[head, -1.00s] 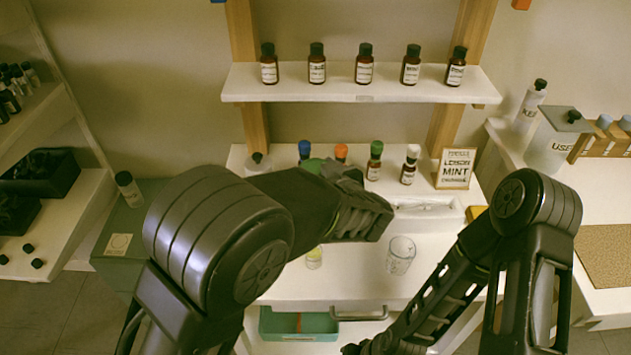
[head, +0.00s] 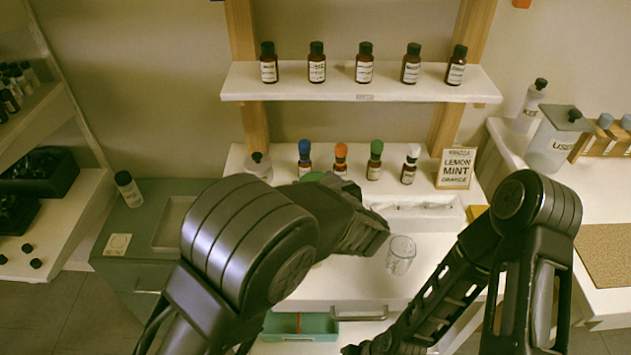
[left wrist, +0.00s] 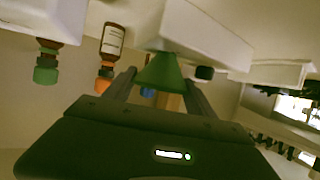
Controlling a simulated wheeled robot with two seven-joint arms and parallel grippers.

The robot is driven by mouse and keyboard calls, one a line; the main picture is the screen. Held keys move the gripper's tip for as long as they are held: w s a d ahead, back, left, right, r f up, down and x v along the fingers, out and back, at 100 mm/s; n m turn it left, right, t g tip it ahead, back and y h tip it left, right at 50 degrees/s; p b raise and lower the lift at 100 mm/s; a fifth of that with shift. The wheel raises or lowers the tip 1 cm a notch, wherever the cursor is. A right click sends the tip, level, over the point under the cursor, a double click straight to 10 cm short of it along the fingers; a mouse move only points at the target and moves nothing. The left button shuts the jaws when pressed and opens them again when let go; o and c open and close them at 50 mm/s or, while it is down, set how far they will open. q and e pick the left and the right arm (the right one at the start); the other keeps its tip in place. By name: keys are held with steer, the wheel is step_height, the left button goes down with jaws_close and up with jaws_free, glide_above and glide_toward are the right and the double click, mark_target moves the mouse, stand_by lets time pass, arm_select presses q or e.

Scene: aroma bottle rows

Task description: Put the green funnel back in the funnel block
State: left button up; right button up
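The green funnel (left wrist: 162,74) sits between the two fingers of my left gripper (left wrist: 159,78) in the left wrist view, which is upside down. The fingers meet its wide rim on both sides. Its narrow end points at a white block (left wrist: 205,32), apparently the funnel block, and meets its edge in the picture; I cannot tell whether it is inside. In the head view only a bit of the funnel's green (head: 313,177) shows behind my left arm, which hides the block and the fingers. My right arm reaches down to the bottom edge; its fingers are not clear.
Brown bottles with blue (head: 305,146), orange (head: 340,151), green (head: 376,147) and white (head: 413,151) caps stand behind the work area. A white tray (head: 458,213) and a glass beaker (head: 401,255) are to the right. An open drawer (head: 300,327) is below.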

arm_select(q)
steer(key=o, duration=0.4)
steer(key=shift+r, duration=0.1)
steer(key=shift+s+d+r, duration=0.1)
steer(key=shift+s+r, duration=0.05)
steer(key=shift+r, duration=0.25)
steer(key=v, duration=1.1)
steer(key=shift+s, duration=0.25)
steer(key=shift+d+r, duration=0.1)
